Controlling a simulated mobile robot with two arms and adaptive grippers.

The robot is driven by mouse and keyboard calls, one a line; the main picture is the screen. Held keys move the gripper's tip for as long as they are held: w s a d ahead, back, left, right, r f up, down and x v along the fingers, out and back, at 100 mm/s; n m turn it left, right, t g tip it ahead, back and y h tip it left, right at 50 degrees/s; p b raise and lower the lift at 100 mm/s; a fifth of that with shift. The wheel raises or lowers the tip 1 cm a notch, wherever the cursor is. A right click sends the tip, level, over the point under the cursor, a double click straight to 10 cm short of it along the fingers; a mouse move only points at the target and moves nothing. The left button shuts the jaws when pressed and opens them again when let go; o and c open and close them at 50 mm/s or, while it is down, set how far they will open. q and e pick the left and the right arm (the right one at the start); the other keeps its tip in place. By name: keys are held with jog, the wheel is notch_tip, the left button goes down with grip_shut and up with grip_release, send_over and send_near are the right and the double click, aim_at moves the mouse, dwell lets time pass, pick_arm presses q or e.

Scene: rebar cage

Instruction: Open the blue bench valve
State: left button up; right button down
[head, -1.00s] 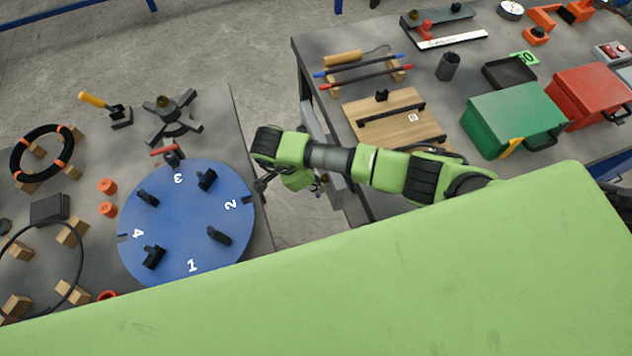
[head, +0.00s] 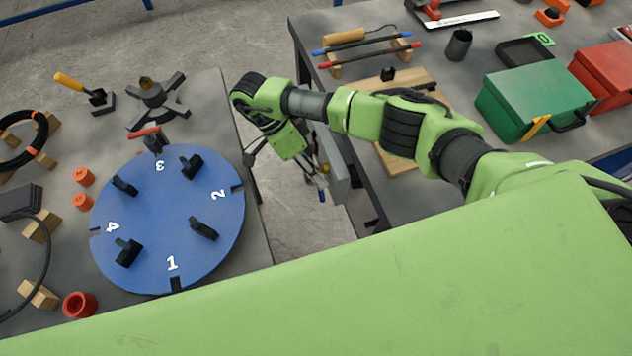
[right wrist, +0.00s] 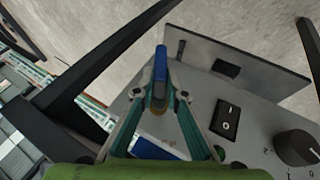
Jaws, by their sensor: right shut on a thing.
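The blue valve handle (right wrist: 160,66) stands between the two fingertips of my right gripper (right wrist: 165,92) in the right wrist view. The gripper is shut on this handle. The fingers hide part of it, and the valve body is not clear there. In the head view my right gripper (head: 306,166) hangs between the two benches, beside a grey panel (head: 334,170) on the side of the right bench. A small brass-coloured part (head: 324,168) and a bit of blue (head: 322,196) show there. The handle's angle is hard to judge. My left gripper is not in view.
The panel carries a black rocker switch (right wrist: 226,117) and a round knob (right wrist: 297,148) near the gripper. A blue numbered disc (head: 168,220) lies on the left bench. A green box (head: 535,98) stands on the right bench. Open floor lies between the benches.

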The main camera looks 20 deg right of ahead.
jog(key=shift+g+b, duration=0.7)
jog(key=shift+g, duration=0.1)
jog(key=shift+s+r, duration=0.1)
jog(key=c, duration=2)
grip_release()
jog(key=shift+c, duration=0.2)
jog(key=v, duration=0.7)
jog(key=shift+w+a, duration=0.15)
jog(key=shift+w, duration=0.05)
jog(key=shift+r, duration=0.1)
